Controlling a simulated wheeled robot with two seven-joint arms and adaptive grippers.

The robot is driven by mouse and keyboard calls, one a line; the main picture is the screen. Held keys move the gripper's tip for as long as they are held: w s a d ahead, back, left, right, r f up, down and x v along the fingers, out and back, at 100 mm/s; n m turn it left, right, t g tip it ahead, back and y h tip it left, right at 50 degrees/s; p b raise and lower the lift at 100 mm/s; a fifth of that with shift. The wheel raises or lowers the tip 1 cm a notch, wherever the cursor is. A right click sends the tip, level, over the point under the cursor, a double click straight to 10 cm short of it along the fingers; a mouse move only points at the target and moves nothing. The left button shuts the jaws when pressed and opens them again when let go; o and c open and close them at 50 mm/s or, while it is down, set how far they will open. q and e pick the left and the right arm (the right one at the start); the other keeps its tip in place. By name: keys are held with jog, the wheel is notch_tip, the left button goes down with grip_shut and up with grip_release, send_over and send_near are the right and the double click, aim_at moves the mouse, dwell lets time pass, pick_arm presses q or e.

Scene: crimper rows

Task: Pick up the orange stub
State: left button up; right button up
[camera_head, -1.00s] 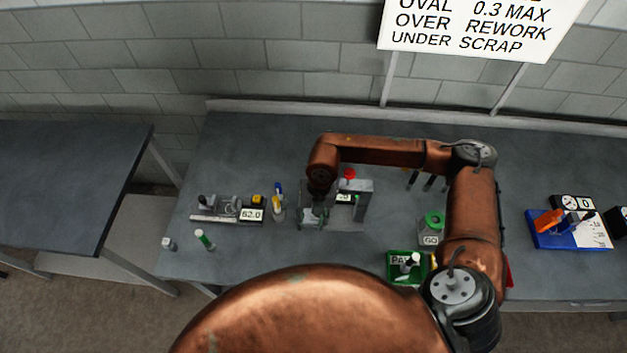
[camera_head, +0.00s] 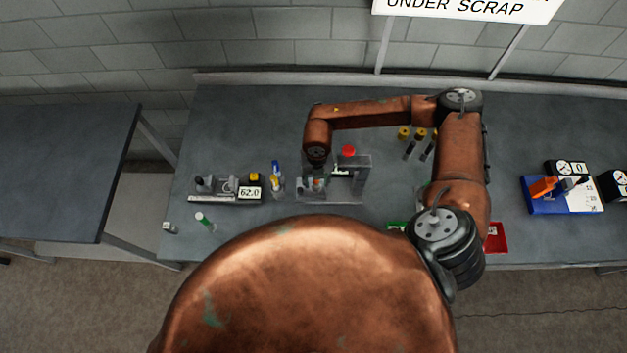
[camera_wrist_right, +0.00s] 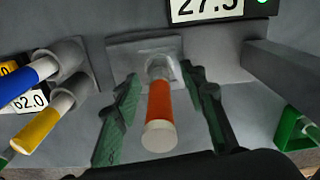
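The orange stub (camera_wrist_right: 159,104) has a pale round end facing the camera. In the right wrist view its far end sits in a grey holder on a square plate (camera_wrist_right: 118,48). My right gripper (camera_wrist_right: 164,80) is open, with one dark green finger on each side of the stub and a visible gap to both. In the head view the right gripper (camera_head: 313,184) is low at the grey fixture with the red knob (camera_head: 348,151); the stub is too small to make out well there. My left gripper is not in view.
Blue (camera_wrist_right: 32,73) and yellow (camera_wrist_right: 38,128) stubs stand close left of the gripper. A gauge reading 62.0 (camera_head: 249,192) is further left. A red tray (camera_head: 496,238) and a blue stand (camera_head: 545,208) lie to the right. My copper arm hides the table's front middle.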

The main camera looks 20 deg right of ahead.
jog(key=shift+a+f, duration=0.1)
jog(key=shift+f, duration=0.3)
grip_shut()
